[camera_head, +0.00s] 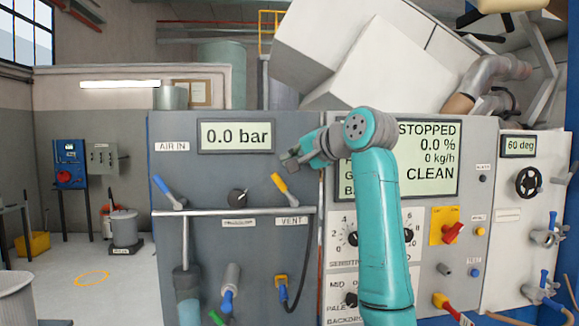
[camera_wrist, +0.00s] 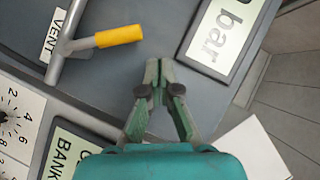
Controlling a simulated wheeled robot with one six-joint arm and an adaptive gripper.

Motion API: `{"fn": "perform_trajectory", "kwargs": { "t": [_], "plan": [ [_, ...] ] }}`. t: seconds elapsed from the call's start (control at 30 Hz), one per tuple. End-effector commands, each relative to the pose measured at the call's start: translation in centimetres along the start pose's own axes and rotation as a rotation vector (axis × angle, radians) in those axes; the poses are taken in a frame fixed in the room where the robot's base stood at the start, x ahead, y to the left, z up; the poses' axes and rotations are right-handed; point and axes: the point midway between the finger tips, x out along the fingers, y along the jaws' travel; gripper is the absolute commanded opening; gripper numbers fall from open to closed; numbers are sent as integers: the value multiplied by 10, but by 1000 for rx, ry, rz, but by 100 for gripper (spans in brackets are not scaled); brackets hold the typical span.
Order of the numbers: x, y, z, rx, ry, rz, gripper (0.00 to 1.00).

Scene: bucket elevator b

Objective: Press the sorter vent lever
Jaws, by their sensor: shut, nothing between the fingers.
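The vent lever (camera_head: 285,187) has a yellow handle and sits on the grey panel above the VENT label (camera_head: 291,221). Its handle tilts up and to the left in the head view. In the wrist view the yellow handle (camera_wrist: 118,36) lies at the upper left, beside the VENT label (camera_wrist: 52,36). In the wrist view my gripper's fingertips (camera_wrist: 158,64) are together, apart from the handle.
A blue-handled lever (camera_head: 170,193) labelled AIR IN and a round knob (camera_head: 238,197) sit left of the vent lever. A horizontal pipe (camera_head: 225,212) runs below them. The pressure display (camera_head: 236,135) reads 0.0 bar. The screen (camera_head: 430,160) to the right is partly behind my arm.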

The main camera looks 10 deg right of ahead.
Motion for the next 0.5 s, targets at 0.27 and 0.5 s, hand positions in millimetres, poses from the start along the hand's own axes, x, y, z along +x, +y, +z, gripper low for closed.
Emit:
{"fn": "perform_trajectory", "kwargs": {
  "t": [0.27, 0.5],
  "plan": [
    [-42, -14, -4, -2, 3, -3, 0],
    [-82, -21, -3, -1, 2, -1, 0]
  ]
}}
